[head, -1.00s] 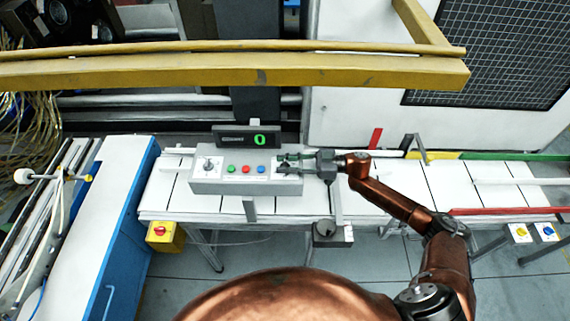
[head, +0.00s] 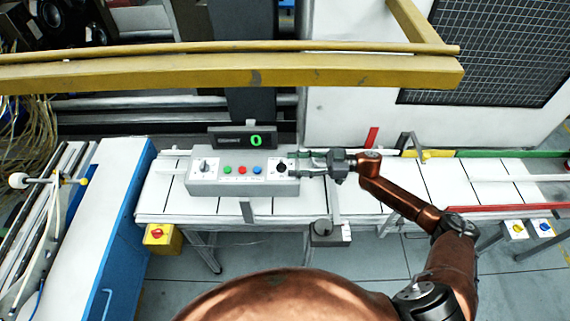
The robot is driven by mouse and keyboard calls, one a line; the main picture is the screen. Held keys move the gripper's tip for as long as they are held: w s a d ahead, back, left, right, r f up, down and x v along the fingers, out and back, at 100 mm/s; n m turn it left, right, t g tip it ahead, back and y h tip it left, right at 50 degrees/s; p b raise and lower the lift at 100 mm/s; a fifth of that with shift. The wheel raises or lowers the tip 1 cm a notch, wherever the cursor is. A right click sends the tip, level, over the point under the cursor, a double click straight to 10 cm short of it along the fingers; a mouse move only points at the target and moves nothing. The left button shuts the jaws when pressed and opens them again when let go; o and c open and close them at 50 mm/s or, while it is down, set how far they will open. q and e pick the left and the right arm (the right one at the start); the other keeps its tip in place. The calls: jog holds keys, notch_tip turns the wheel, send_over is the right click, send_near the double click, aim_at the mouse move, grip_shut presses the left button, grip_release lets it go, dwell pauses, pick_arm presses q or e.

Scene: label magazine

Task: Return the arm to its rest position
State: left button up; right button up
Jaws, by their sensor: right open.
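My right arm (head: 402,196), copper coloured, reaches in from the lower right over the white conveyor table. My right gripper (head: 303,165) is open, its fingers pointing left at the right end of the grey control box (head: 240,185). The fingertips are close to the black knob (head: 281,167) on the box; the knob is not between them, as far as I can see. The box also carries a left knob (head: 204,166) and green, red and blue buttons. My left gripper is not in view.
A dark display (head: 243,138) showing a green 0 stands behind the box. A yellow beam (head: 230,72) crosses above the table. A red post (head: 371,137) and a dark bracket (head: 411,144) stand behind my arm. A blue and white cabinet (head: 108,215) is at left.

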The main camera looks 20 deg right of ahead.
jog(key=shift+v, duration=1.25)
